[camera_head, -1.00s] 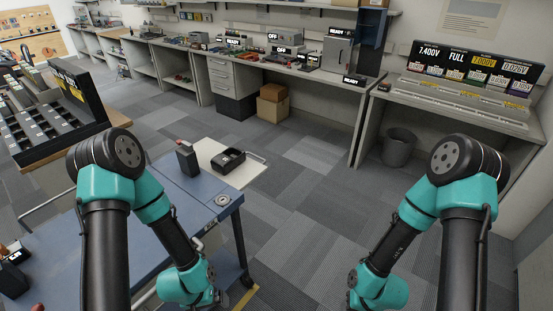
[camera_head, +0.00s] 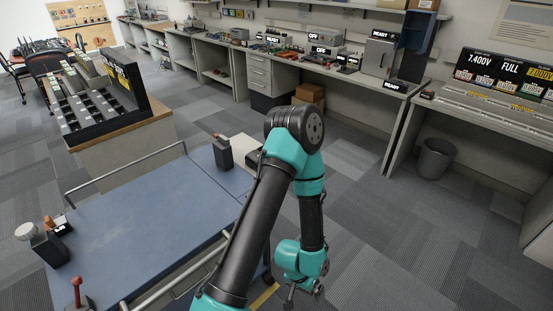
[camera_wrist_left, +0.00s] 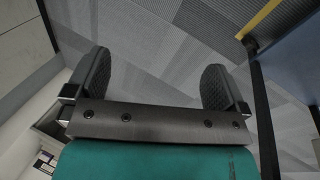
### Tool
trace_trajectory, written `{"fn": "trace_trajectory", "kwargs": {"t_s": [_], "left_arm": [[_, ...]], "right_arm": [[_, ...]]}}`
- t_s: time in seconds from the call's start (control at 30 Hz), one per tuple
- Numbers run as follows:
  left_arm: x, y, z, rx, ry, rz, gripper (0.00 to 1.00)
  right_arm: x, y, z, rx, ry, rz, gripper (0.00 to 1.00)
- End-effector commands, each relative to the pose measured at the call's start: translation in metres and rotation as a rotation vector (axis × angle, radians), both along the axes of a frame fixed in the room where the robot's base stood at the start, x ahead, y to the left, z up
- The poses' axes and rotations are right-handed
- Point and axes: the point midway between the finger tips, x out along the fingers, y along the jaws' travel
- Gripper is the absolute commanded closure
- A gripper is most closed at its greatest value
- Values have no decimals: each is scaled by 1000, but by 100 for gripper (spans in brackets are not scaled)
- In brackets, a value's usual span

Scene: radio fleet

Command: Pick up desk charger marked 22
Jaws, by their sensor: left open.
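A black charger-like unit (camera_head: 254,158) sits on a pale board at the far right end of the blue cart, mostly hidden behind my left arm. No number can be read on it. My left gripper (camera_head: 303,293) hangs in front of the cart's right end, over the floor and apart from the charger. In the left wrist view the left gripper (camera_wrist_left: 157,68) is open, its two dark pads wide apart with only carpet between them. My right gripper is not in view.
The blue cart (camera_head: 140,215) has a clear middle. A black radio-like block (camera_head: 222,153) stands upright near the charger; small black items (camera_head: 50,248) stand at its left end. A slotted rack (camera_head: 100,95), a grey bench (camera_head: 340,75) and a bin (camera_head: 435,157) surround open carpet.

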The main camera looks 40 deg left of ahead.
Motion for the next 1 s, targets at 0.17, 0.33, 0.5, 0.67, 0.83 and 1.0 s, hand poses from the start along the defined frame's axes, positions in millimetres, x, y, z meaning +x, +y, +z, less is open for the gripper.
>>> {"fn": "trace_trajectory", "kwargs": {"t_s": [0.17,0.33,0.5,0.67,0.83,1.0], "left_arm": [[0,0,0,0,0,0,0],[3,1,-1,0,0,6,0],[33,11,-3,-4,6,63,0],[94,40,-2,-8,25,182,0],[172,94,16,-4,58,350,0],[237,165,54,12,95,529,0]], "right_arm": [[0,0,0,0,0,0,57],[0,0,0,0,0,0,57],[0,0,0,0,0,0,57],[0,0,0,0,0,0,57],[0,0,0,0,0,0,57],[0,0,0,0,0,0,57]]}}
